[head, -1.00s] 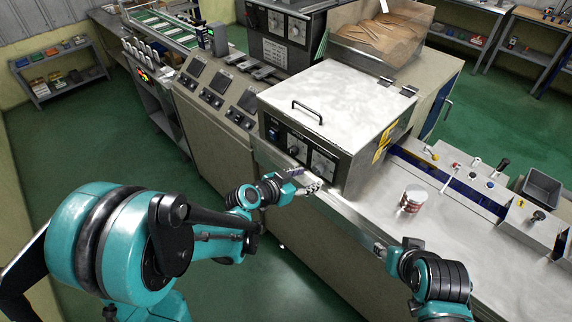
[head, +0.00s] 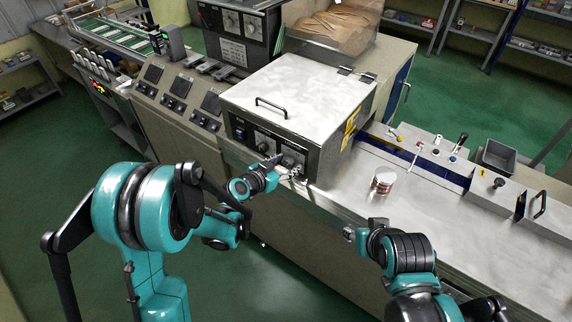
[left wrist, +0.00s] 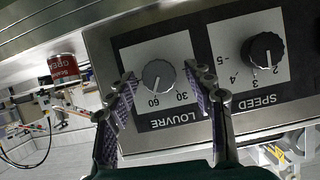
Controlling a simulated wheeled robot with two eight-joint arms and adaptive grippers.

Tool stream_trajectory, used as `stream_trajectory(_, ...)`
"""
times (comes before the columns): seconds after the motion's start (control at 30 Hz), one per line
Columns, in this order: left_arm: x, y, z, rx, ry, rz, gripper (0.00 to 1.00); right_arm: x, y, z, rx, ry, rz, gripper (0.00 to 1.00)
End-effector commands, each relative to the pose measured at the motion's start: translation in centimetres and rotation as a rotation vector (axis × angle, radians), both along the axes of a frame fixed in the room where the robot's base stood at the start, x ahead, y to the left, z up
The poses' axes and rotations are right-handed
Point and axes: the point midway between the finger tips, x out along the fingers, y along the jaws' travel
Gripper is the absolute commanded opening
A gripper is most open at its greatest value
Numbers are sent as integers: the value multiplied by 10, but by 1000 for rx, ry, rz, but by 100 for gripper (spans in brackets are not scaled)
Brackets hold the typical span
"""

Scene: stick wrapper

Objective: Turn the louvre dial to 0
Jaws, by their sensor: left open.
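The louvre dial (left wrist: 158,75) is a grey ribbed knob on a white plate, upside down in the left wrist view, with 60 and 30 legible beside it. Its pointer is hard to read. The panel is on the front of a metal box (head: 300,85). My left gripper (left wrist: 159,84) is open, its fingers either side of the dial in the picture; I see no clear contact. In the head view the left gripper (head: 286,169) is at the panel's right part, partly covering the dial. My right gripper (head: 350,234) is over the counter's front edge; its jaws are too small to judge.
The speed dial (left wrist: 263,51), a black knob, is beside the louvre dial. A red and white can (head: 383,183) stands on the steel counter (head: 345,190). Several levers and a grey bin (head: 497,157) are at the right. The counter around the can is clear.

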Motion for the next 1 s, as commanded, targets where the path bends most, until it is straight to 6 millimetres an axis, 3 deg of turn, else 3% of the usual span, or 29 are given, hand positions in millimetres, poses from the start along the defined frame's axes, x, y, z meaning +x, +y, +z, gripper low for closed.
stream_trajectory(0.1,0,0,0,0,0,0,53,0,0,0,0,0,0,40)
stream_trajectory(0.3,0,0,0,0,0,0,3,0,0,0,0,0,0,40)
stream_trajectory(0.67,0,1,0,-31,21,2,3,0,0,-3,0,0,0,40)
stream_trajectory(1.0,2,4,-2,-206,149,3,3,0,0,-21,0,0,0,40)
